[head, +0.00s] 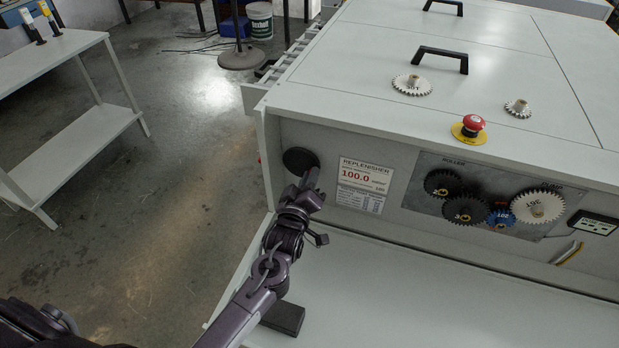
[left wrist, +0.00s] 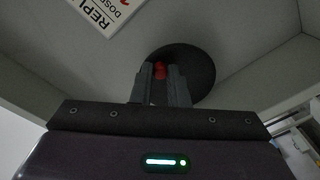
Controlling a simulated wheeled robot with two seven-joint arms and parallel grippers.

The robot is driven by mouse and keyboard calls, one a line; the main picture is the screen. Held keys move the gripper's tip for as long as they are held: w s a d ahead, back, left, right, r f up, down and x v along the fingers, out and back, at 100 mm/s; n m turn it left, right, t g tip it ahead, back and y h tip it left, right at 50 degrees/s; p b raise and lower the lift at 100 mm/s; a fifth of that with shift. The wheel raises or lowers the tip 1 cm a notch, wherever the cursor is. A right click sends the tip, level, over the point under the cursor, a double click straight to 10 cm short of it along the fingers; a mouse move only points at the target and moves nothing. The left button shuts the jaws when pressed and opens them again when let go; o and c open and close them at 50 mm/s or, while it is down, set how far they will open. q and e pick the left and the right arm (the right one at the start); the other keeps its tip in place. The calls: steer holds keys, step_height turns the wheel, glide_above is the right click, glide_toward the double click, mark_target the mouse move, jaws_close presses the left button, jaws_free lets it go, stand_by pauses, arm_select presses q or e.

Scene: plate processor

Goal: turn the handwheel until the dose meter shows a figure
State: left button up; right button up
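The handwheel is a dark round disc (head: 298,159) on the left part of the machine's front panel. In the left wrist view the disc (left wrist: 200,68) has a small red knob (left wrist: 160,70). My left gripper (head: 312,177) reaches the wheel's lower right side; in the left wrist view its two fingers stand close on either side of the red knob, seemingly shut on it. A white placard (head: 362,186) reads REPLENISHER and 100.0 in red. A small black meter (head: 594,225) with a pale display sits at the panel's far right; its figure is too small to read. My right gripper is out of view.
Gears, including a white one (head: 538,207), sit on a grey plate right of the placard. A red emergency button (head: 473,123) and loose gears are on the machine top. A pale ledge (head: 420,290) runs below, with a black block (head: 284,317). A side table (head: 50,62) stands left.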

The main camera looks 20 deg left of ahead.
arm_select(q)
jaws_close()
steer(key=shift+a+f+m+t, duration=0.1)
steer(key=shift+a+f+m, duration=0.35)
steer(key=shift+m, duration=1.55)
steer(key=shift+a+f+m+t, duration=0.15)
steer(key=shift+f+m, duration=0.5)
steer(key=shift+m, duration=1.35)
steer(key=shift+a+f+m+t, duration=0.1)
steer(key=shift+a+f+m, duration=0.35)
steer(key=shift+m, duration=1.55)
steer(key=shift+d+f, duration=0.1)
steer(key=o, duration=0.6)
jaws_free()
